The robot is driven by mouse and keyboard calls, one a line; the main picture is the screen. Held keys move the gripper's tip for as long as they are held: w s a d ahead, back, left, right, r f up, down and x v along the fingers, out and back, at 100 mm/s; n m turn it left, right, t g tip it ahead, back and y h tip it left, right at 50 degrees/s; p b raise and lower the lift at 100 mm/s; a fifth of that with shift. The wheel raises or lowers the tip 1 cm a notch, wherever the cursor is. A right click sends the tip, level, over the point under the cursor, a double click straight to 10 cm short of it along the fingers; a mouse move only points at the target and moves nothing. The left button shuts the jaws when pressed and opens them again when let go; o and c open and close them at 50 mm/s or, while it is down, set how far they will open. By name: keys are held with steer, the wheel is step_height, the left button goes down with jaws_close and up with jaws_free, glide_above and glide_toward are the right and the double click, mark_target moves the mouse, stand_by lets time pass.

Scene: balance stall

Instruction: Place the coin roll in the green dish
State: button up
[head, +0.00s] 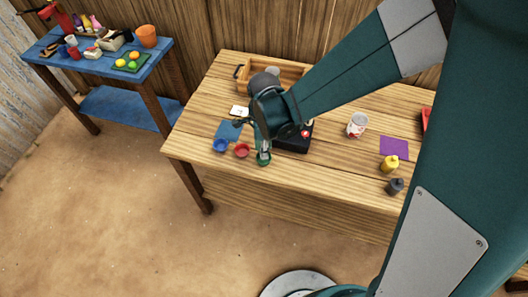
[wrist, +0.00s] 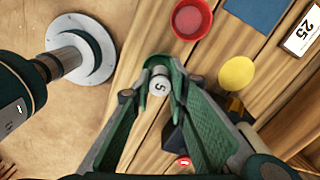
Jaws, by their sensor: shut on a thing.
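The coin roll (wrist: 159,86) is a small pale cylinder with a "5" on its end. In the wrist view it sits between the fingertips of my gripper (wrist: 161,92), which is shut on it. The green dish (head: 263,161) is near the front edge of the table in the head view, directly below my gripper (head: 263,147). In the wrist view its dark green rim (wrist: 160,62) shows just beyond the fingertips. The roll is over or inside the dish; I cannot tell whether it touches the bottom. The fingers hide much of the dish.
A red dish (head: 242,151) and a blue dish (head: 220,146) stand left of the green one. A black device (head: 293,143) is close on the right. A wooden tray (head: 290,74) and a white mug (head: 357,125) are farther off.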

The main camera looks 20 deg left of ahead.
steer(key=shift+f, duration=1.25)
steer(key=shift+f+b, duration=0.2)
steer(key=shift+b, duration=0.1)
steer(key=o, duration=1)
steer(key=shift+r, duration=0.15)
steer(key=shift+r+p, duration=1)
steer(key=shift+r, duration=5.05)
steer(key=shift+d+r, duration=0.1)
